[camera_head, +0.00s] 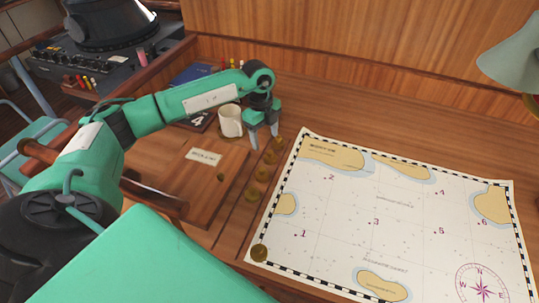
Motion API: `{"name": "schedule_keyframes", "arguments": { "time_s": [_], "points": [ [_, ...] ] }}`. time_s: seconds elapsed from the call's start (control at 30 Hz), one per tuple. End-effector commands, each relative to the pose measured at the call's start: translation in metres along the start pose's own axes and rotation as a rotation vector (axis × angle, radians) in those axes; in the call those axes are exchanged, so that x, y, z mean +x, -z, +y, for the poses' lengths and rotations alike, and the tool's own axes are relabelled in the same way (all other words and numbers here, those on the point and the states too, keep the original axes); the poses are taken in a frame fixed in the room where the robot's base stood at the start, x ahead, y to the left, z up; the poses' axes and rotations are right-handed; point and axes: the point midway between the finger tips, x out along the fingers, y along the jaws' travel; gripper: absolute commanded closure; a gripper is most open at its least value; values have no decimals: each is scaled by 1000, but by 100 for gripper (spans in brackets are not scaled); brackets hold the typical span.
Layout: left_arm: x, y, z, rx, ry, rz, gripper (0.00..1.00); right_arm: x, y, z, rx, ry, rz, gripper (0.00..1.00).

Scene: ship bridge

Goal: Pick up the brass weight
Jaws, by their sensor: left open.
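Several small round brass weights stand in a row on a wooden strip left of the chart. The farthest brass weight (278,143) is close beside my left gripper's right finger; I cannot tell whether they touch. Nearer ones are a second weight (269,158), a third weight (261,174) and the nearest weight in the row (252,194). Another brass weight (259,253) sits on the chart's lower left corner. My left gripper (264,142) points down at the far end of the row, fingers apart, with nothing visible between them. My right gripper is out of view.
A white mug (230,121) stands just left of my left gripper. A wooden panel with a paper label (204,156) lies left of the row. A large paper chart (400,215) covers the right of the desk. A green lamp (512,58) hangs over the right edge.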

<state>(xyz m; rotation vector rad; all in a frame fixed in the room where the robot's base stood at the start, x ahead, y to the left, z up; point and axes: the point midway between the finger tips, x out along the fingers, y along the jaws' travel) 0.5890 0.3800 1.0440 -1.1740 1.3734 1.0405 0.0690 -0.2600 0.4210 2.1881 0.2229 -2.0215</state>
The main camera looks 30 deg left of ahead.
Motion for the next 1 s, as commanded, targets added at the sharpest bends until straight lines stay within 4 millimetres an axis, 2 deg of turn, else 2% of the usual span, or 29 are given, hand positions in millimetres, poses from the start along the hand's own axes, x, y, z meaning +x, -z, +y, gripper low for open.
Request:
{"name": "schedule_keyframes", "arguments": {
  "time_s": [0.1,0.23,0.37,0.63,0.93,1.0],
  "points": [
    [13,1,0,0,-2,1,35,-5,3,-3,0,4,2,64],
    [20,1,0,0,0,1,35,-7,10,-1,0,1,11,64],
    [30,5,-1,1,-2,3,35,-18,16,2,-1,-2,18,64],
    [64,9,-4,1,0,2,35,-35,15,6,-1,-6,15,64],
    [71,8,-3,1,1,1,35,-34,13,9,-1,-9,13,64],
    [71,8,-4,1,1,1,49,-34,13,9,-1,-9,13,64]
  ]
}}
